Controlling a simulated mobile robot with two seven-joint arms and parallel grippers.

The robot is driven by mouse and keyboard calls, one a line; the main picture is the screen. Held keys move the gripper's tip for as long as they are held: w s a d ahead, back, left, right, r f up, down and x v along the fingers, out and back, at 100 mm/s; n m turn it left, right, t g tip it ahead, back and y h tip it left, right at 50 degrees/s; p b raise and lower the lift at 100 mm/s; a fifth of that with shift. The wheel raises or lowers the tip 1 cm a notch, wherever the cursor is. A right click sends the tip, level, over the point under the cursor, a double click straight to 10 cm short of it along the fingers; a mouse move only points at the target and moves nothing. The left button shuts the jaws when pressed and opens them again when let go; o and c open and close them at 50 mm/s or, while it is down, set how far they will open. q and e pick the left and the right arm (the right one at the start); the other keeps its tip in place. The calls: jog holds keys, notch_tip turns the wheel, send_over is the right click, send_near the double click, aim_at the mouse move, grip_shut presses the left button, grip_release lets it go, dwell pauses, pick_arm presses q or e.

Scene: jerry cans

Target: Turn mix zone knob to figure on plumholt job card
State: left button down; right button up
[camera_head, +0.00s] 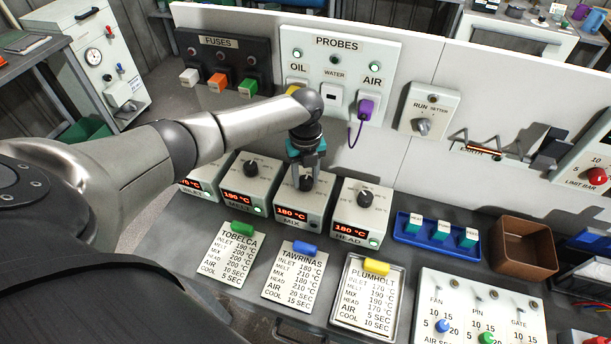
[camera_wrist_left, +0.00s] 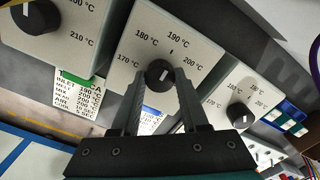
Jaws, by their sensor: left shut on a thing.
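My left gripper (camera_head: 306,178) reaches down onto the knob of the MIX box (camera_head: 292,216). In the left wrist view, its two fingers (camera_wrist_left: 161,76) are shut on the black mix knob (camera_wrist_left: 160,74), one on each side. The knob's white pointer line is visible, but its exact aim is hard to tell. The dial is marked 170, 180, 190 and 200 °C. The MIX display reads 180 °C in red. The PLUMHOLT card (camera_head: 364,300), with a yellow clip (camera_head: 376,267), lies in front; its MIX line appears to read 190 °C. My right gripper is out of view.
The MELT box (camera_head: 243,202) stands left of MIX and the HEAD box (camera_head: 356,229) stands close on its right, each with a knob. TOBELCA (camera_head: 233,256) and TAWRINAS (camera_head: 294,273) cards lie in front. A blue tray (camera_head: 400,237) sits to the right.

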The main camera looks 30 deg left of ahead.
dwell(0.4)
pick_arm(q)
jog(key=shift+c, duration=2.1)
grip_release()
